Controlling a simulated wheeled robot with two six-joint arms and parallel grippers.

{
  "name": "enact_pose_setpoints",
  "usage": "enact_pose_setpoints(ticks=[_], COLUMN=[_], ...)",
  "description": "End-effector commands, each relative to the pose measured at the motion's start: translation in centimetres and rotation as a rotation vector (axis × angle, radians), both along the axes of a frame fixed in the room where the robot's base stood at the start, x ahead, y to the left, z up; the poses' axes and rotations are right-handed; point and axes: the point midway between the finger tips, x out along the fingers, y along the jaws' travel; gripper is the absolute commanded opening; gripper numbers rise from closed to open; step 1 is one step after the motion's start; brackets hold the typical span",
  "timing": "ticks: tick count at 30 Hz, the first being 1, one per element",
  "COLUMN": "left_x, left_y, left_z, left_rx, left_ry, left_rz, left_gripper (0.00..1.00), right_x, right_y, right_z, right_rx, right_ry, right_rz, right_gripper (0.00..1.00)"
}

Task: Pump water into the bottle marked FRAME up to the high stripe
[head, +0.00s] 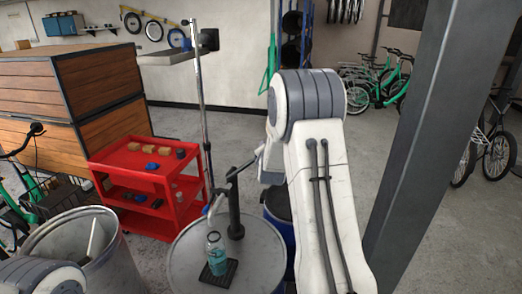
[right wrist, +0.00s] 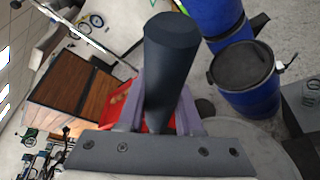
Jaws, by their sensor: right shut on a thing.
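A clear bottle (head: 216,253) with blue-green water in its lower part stands upright on a small dark grate (head: 231,268) on a grey drum lid (head: 187,247). Its marking and stripes are too small to read. The dark hand pump (head: 236,215) rises from the lid behind it, its spout (head: 213,203) reaching down over the bottle mouth. My right gripper (head: 261,157) is at the upper end of the pump lever. In the right wrist view my right gripper (right wrist: 168,112) is shut on the thick dark handle (right wrist: 172,50). My left gripper is out of view.
A red cart (head: 140,165) with small boxes and blue items stands behind the drum. A grey bin (head: 105,262) is at left. Blue barrels (right wrist: 246,85) stand close by the drum. A grey post (head: 425,120) rises at right.

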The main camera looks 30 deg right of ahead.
Motion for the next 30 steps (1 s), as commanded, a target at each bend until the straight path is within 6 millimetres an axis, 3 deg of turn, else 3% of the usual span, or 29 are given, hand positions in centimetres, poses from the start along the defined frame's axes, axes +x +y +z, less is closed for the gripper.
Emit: enact_pose_setpoints(ticks=[7,8,9,10,22,30], left_x=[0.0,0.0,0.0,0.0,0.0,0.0], left_y=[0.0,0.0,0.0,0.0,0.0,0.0], left_z=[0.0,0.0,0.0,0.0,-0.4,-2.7], left_rx=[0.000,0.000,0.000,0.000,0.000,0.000], left_ry=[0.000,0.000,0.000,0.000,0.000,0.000], left_rz=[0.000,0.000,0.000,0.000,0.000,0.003], left_gripper=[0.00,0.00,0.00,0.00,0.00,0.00], right_x=[0.1,0.1,0.1,0.1,-0.4,-3.9], right_y=[0.1,0.1,0.1,0.1,0.4,2.5], right_z=[0.2,0.2,0.2,0.2,0.1,1.1], right_rx=[-0.006,-0.006,-0.005,-0.004,-0.002,-0.002], right_ry=[-0.004,-0.004,-0.004,-0.003,-0.002,-0.006], right_rz=[0.004,0.004,0.003,0.004,0.003,0.005], right_gripper=[0.00,0.45,0.61,0.64,0.64,0.64])
